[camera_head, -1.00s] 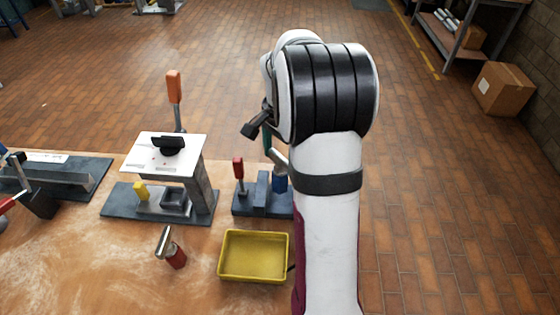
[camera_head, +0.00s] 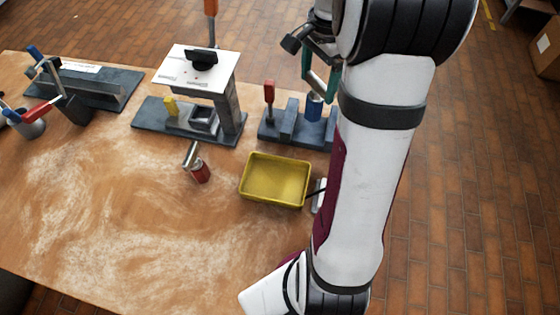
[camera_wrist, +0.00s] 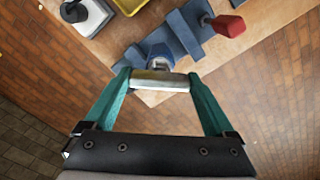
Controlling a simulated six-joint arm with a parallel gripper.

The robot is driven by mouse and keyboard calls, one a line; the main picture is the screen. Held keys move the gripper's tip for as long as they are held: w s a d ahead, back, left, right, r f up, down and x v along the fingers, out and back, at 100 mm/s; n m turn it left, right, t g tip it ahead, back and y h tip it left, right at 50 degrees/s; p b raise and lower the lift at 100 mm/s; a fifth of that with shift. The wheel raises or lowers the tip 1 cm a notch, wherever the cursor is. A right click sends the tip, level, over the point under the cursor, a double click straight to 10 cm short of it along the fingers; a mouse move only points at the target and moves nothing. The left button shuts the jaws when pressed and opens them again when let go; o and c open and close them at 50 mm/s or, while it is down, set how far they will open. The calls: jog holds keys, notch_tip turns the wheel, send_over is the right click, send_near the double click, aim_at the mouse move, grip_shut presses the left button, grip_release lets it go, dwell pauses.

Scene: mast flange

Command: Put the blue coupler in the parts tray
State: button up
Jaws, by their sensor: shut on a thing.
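The blue coupler (camera_head: 314,107) stands upright in the dark fixture (camera_head: 287,133) at the right of the table. It has a blue body and a silver crossbar (camera_wrist: 160,81) on top. My gripper (camera_head: 327,92) has teal fingers and comes down from above; in the wrist view my gripper (camera_wrist: 160,82) is shut on the crossbar's ends. The blue body (camera_wrist: 159,61) shows just beyond the bar. I cannot tell whether the coupler is lifted at all. The yellow parts tray (camera_head: 246,189) lies in front of the fixture and looks empty. My arm hides the fixture's right end.
A red-handled post (camera_head: 269,95) rises from the fixture's left side. A stand with a white top plate (camera_head: 190,75) is to the left. A red part with a silver bar (camera_head: 200,173) lies left of the tray. The front left of the table is clear.

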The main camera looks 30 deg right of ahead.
jog(key=s+a, duration=0.3)
jog(key=s, duration=0.4)
jog(key=s+a, duration=0.4)
jog(key=s, duration=0.4)
jog(key=w+a+f, duration=0.7)
jog(key=w+f, duration=0.1)
jog(key=f, duration=0.2)
jog(key=shift+w+a, duration=0.35)
jog(key=shift+a, duration=0.05)
jog(key=shift+f, duration=0.1)
jog(key=o, duration=1.6)
jog(key=shift+c, duration=0.2)
